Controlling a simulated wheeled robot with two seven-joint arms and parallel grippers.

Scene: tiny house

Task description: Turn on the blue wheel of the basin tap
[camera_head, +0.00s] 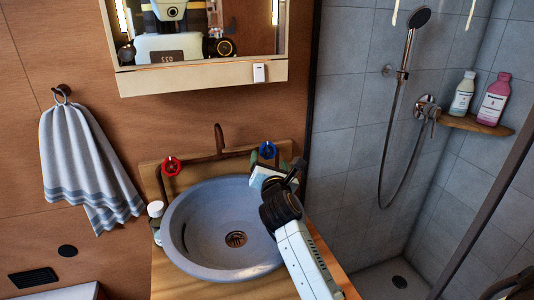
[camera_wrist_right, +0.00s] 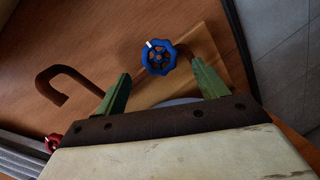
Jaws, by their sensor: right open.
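The blue wheel (camera_head: 268,150) of the basin tap is on the back wall, right of the curved spout (camera_head: 219,138). The red wheel (camera_head: 171,166) is left of the spout. My right gripper (camera_wrist_right: 160,78) is open and empty. In the right wrist view the blue wheel (camera_wrist_right: 158,58) shows between and just beyond its two green fingertips, apart from both. The spout (camera_wrist_right: 68,82) and part of the red wheel (camera_wrist_right: 53,142) show to the left there. In the head view my right arm reaches over the basin's right side, its gripper close in front of the blue wheel. My left gripper is not in view.
The round grey basin (camera_head: 190,247) sits on a wooden counter (camera_head: 172,280). A small bottle (camera_head: 156,213) stands at its left. A mirror cabinet (camera_head: 200,77) hangs above, and a towel (camera_head: 85,160) hangs at left. The shower (camera_head: 400,130) is at right.

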